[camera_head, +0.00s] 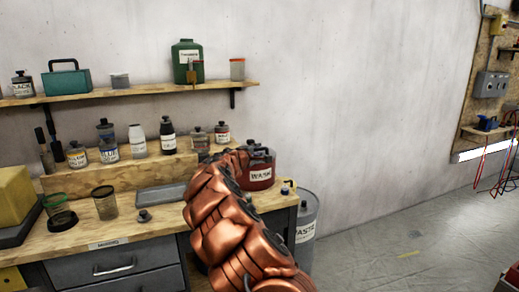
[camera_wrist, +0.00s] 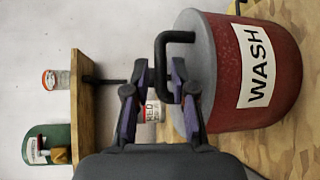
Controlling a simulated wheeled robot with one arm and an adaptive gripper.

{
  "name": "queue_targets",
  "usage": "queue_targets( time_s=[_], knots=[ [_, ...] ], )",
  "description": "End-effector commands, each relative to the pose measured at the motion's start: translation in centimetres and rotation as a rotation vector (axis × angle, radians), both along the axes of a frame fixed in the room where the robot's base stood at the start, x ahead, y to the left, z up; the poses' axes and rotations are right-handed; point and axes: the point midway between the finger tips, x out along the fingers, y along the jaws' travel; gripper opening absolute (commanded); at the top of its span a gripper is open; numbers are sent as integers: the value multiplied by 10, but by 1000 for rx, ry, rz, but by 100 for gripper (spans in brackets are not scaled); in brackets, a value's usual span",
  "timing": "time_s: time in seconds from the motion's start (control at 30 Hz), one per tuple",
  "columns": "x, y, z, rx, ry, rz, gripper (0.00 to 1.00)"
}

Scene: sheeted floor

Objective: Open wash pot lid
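The wash pot (camera_wrist: 218,75) is dark red with a white WASH label, and its grey lid (camera_wrist: 196,60) is on it. In the wrist view it appears sideways. A black U-shaped handle (camera_wrist: 161,65) stands out from the lid. My gripper (camera_wrist: 160,72) is open, with its two fingers on either side of the handle bar; small gaps seem to show, and I cannot tell if either finger touches it. In the head view the pot (camera_head: 261,172) stands at the bench's right end, and my copper arm hides its left part and most of the gripper.
Paint bottles (camera_head: 137,141) stand on a raised ledge left of the pot. A wall shelf (camera_head: 140,91) above holds a green canister (camera_head: 187,62). A grey waste bin (camera_head: 307,225) stands right of the bench (camera_head: 110,232).

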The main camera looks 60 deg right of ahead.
Motion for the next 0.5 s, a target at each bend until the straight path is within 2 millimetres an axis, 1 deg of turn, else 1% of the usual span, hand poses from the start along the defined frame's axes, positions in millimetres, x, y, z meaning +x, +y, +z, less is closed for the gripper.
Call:
queue_targets(
  time_s=[0.03, 0.2, 0.5],
  knots=[
    [-1, -6, -2, 4, -1, -2, 25],
    [4, -16, -2, 3, -2, 1, 25],
    [4, -28, -5, 2, 0, -2, 25]
  ],
)
